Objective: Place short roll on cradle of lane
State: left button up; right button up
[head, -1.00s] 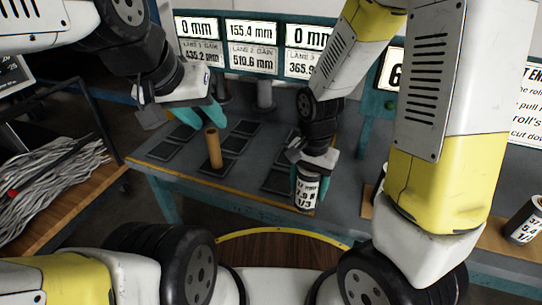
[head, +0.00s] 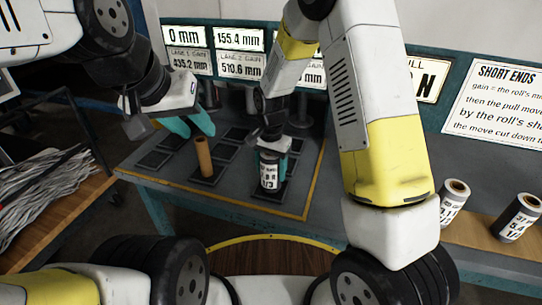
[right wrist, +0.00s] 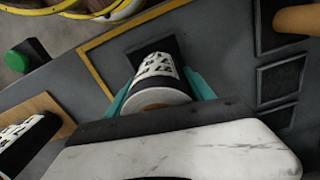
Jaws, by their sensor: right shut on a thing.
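My right gripper (head: 273,148) is shut on a short labelled roll (head: 269,173), dark with a white label and held upright. The roll also shows between the teal fingers in the right wrist view (right wrist: 156,72). In the head view it stands in front of the dark square cradles (head: 234,134) of the right-hand lane; I cannot tell whether it touches the table. A bare brown tube (head: 204,157) stands upright on a front cradle to its left. My left gripper (head: 190,125) is open and empty, behind and above the brown tube.
Two more labelled rolls, one nearer (head: 516,218) and one farther (head: 452,202), stand on a wooden board at the right. Lane displays (head: 240,52) line the back. A bin of grey strands (head: 45,195) is at the left. A yellow line (head: 312,185) borders the lane area.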

jog(key=shift+f, duration=0.35)
jog(key=shift+f, duration=0.2)
jog(key=o, duration=1.5)
jog(key=shift+r, duration=0.1)
